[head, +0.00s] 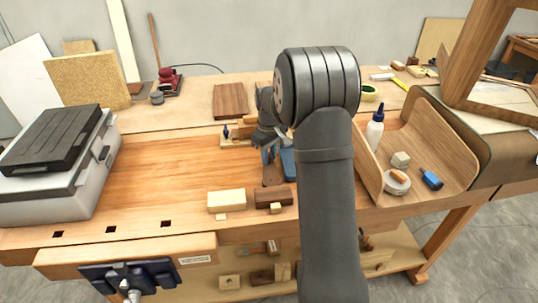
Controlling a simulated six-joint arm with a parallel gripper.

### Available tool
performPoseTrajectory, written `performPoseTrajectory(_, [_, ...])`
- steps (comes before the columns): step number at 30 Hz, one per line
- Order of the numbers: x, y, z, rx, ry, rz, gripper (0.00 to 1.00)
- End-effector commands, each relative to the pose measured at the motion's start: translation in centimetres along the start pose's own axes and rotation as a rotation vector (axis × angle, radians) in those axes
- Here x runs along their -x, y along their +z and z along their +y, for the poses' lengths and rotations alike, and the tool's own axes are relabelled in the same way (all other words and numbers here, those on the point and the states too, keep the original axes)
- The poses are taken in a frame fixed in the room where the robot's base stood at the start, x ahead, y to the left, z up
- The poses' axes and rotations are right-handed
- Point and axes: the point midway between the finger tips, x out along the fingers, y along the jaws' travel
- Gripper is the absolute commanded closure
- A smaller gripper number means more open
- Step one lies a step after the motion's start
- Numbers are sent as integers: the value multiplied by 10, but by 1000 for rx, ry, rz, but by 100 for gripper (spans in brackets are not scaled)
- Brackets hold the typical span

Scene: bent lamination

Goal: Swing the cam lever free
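My gripper (268,138) is over the middle of the wooden workbench, largely hidden behind my own arm. Its fingertips cannot be made out, so I cannot tell whether it is open or shut or touching anything. Blue parts (287,161) show just below it, partly behind the arm, with a brown piece (272,174) beneath them. Left of the gripper is a low wooden fixture (232,144) with a small upright dark-blue piece (226,132). I cannot tell which of these is the cam lever.
A pale block (226,200) and a dark brown block (274,196) lie near the front edge. A grey case (60,160) stands at left. A curved wooden form (440,150) at right holds a glue bottle (375,128) and a tape roll (397,183). The bench left of centre is clear.

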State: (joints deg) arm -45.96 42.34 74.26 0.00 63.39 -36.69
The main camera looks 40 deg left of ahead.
Motion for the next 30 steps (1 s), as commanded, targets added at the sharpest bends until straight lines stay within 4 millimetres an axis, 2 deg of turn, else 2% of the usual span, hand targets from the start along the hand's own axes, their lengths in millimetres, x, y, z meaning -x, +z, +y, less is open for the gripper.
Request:
performPoseTrajectory(1, [0,0,0,0,0,0,90])
performPoseTrajectory(3, [0,0,0,0,0,0,100])
performPoseTrajectory(16, [0,-4,-4,63,0,0,100])
performPoseTrajectory(30, [0,-19,-30,444,0,0,100])
